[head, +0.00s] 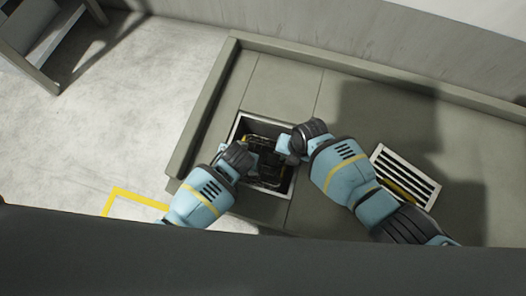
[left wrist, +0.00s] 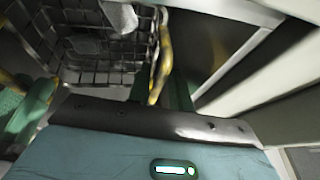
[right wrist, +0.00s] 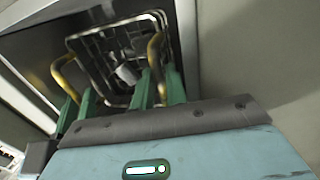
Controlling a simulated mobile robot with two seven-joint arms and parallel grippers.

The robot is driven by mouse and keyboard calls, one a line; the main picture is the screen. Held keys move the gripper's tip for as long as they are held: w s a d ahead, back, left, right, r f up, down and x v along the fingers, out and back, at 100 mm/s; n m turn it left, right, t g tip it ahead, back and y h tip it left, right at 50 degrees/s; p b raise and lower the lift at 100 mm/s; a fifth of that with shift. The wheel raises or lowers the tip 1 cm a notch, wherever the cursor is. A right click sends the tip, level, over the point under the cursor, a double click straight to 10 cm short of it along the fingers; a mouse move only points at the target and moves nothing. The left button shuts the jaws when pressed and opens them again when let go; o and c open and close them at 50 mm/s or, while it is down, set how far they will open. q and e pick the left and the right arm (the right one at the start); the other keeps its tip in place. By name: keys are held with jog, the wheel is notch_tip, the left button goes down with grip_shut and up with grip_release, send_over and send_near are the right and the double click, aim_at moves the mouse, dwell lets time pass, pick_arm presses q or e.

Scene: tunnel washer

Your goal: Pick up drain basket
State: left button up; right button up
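The drain basket (head: 268,162) is a dark wire-mesh basket with two yellow handles, inside the square floor pit. Its mesh fills the upper left of the left wrist view (left wrist: 105,48) and the upper middle of the right wrist view (right wrist: 115,55). My left gripper (head: 246,160) is at the basket's left side, its green fingers close on either side of one yellow handle (left wrist: 164,55). My right gripper (head: 284,146) is at the opposite side, its green fingers close around the other handle (right wrist: 154,52). Pale pieces lie in the basket. The arms hide part of it.
The pit's pale metal rim (head: 240,126) surrounds the basket closely. A slatted drain grate (head: 408,172) lies on the floor to the right, near my right arm. A raised curb (head: 205,105) runs along the left and back.

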pick_arm(q)
jog(key=shift+w+f, duration=0.2)
jog(key=shift+f, duration=0.2)
jog(key=shift+c, duration=0.4)
grip_shut()
